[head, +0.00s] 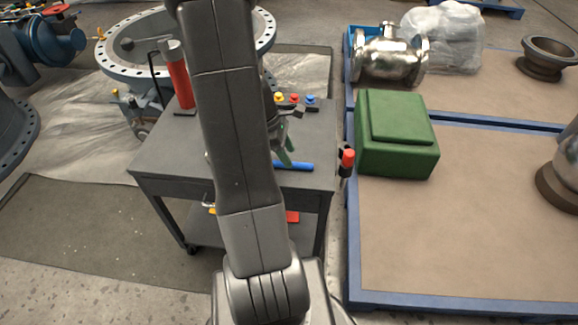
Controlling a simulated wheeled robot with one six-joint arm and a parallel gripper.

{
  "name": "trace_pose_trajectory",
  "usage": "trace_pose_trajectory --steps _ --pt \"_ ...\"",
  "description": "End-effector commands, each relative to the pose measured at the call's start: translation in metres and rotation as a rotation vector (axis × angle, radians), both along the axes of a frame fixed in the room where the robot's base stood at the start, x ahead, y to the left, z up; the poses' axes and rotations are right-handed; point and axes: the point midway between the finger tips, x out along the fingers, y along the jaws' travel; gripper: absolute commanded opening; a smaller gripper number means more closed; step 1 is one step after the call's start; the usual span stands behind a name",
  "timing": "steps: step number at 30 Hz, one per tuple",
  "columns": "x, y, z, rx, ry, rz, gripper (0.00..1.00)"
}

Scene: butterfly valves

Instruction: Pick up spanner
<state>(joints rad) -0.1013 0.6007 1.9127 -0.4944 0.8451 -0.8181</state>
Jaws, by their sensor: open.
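A grey tool cart (168,165) stands in the middle. A blue bar (294,165) lies flat on its top near the front right edge; it could be the spanner's handle, but its left end is behind my arm and I cannot tell. A slim greenish piece (284,156) shows just above the bar. My gripper (286,128) is over the right part of the cart top, mostly hidden behind my own arm. It is open. I see nothing held in it, and its exact gap to the blue bar is unclear.
A red cylinder (180,80) stands on the cart's back left. Small yellow, red and blue knobs (294,98) sit at its back right. A red-topped tool (347,162) is at the right side. A green case (396,140) and a metal valve (388,62) rest on the blue-edged platform (450,300).

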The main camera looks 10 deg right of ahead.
Motion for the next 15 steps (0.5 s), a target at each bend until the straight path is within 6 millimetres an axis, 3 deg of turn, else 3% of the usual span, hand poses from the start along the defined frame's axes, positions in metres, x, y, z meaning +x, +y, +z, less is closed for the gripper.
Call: trace_pose_trajectory --steps 1,6,15 --pt "-0.003 -0.005 -0.011 -0.001 0.003 -0.002 0.44" --pt "-0.005 -0.012 -0.029 -0.001 0.002 0.001 0.44" --pt "-0.005 -0.013 -0.03 0.0 0.0 0.0 0.42"
